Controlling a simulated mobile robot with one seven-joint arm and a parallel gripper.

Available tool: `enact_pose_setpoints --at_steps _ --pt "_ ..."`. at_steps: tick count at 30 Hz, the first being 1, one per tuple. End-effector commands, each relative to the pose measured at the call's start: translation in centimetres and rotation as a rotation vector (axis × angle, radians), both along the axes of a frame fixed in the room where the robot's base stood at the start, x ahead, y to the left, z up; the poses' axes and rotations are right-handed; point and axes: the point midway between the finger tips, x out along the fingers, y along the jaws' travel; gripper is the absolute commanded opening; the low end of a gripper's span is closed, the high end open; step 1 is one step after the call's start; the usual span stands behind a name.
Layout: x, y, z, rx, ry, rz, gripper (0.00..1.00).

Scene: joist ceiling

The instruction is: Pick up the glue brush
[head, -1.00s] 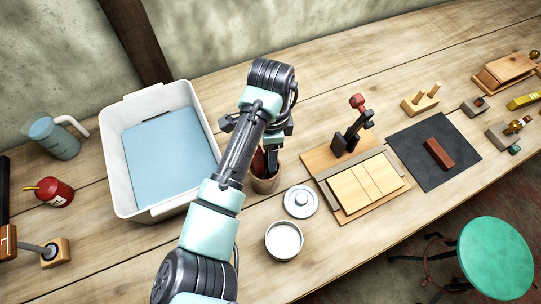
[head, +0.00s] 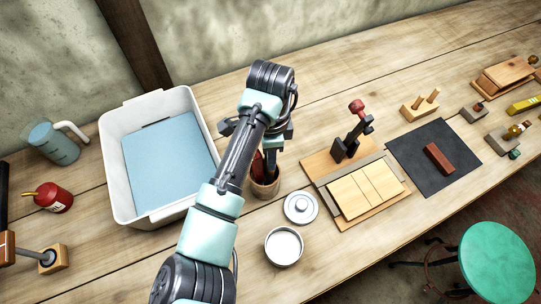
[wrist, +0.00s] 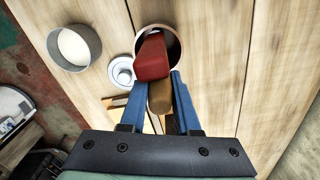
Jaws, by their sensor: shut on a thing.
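My gripper (head: 271,150) is low over a brown cup (head: 265,187) on the workbench, and the arm hides part of it. In the wrist view, its two blue fingers (wrist: 158,84) are shut around a tan wooden handle (wrist: 160,98), which seems to be the glue brush. Its bristle end is hidden. The red handle also shows just left of the fingers in the head view (head: 257,166).
A round lid (head: 300,207) and an open tin (head: 284,246) stand close in front of the cup. A white tub (head: 122,187) is to the left. A wooden board with a clamp (head: 347,150) is to the right. Bare bench lies behind the cup.

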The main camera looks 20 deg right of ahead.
Motion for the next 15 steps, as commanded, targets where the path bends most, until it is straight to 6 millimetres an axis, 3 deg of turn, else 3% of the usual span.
enact_pose_setpoints --at_steps 8,15 --pt "0.1 -0.1 4.2 -0.002 -0.007 -0.004 0.0" --pt "0.2 0.1 10.5 0.003 -0.009 -0.001 0.0"
